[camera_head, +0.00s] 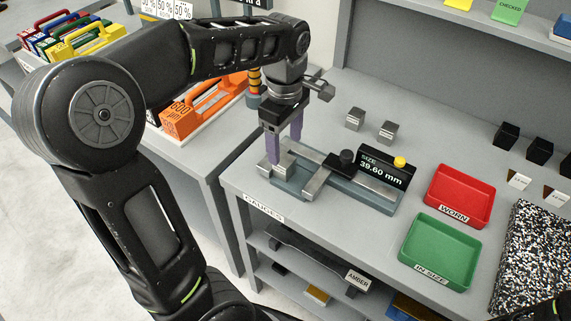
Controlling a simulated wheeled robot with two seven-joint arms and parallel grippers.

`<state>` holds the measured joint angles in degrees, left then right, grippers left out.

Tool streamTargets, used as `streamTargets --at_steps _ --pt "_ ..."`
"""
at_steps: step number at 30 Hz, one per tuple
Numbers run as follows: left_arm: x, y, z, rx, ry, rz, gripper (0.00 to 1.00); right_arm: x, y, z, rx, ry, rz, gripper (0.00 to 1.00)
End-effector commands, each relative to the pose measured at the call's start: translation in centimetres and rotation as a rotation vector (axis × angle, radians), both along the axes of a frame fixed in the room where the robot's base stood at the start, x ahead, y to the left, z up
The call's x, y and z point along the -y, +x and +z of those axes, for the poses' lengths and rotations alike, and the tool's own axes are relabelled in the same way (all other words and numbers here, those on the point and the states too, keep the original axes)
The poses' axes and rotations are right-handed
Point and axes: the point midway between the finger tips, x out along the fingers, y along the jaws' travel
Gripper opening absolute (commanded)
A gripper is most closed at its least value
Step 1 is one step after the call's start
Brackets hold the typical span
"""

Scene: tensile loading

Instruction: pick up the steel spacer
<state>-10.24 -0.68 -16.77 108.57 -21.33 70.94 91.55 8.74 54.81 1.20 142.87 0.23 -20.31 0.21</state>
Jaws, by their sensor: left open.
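My left gripper (284,146) reaches down over the left end of a grey measuring gauge (352,192) on the bench. Its two purple fingers are apart. A small steel block (284,164) sits at the fingertips, on the gauge's left end; I cannot tell whether it is a loose spacer or a gauge jaw, as the fingers partly cover it. Two more small steel blocks (355,118) (388,131) stand behind the gauge, apart from the gripper. The gauge's display reads "SIZE 39.60 mm". My right gripper is not in view.
A red tray (486,208) marked WORN and a green tray (412,256) marked IN SIZE are right of the gauge; both look empty. Black blocks (506,136) stand at the back right. An orange weight set (180,121) is on the left bench.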

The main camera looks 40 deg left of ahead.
Motion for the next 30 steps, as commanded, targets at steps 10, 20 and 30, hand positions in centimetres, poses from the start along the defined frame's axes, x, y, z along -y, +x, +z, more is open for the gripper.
streamTargets --at_steps 10,20,30 --pt "0.0 0.0 -1.6 -0.001 0.000 0.000 0.66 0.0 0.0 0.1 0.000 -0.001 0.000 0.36" --pt "-0.3 0.1 -3.7 -0.007 0.000 0.000 0.66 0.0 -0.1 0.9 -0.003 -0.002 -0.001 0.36" --pt "-0.3 0.3 -6.8 -0.001 -0.001 0.000 0.66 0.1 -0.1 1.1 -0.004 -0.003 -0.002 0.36"
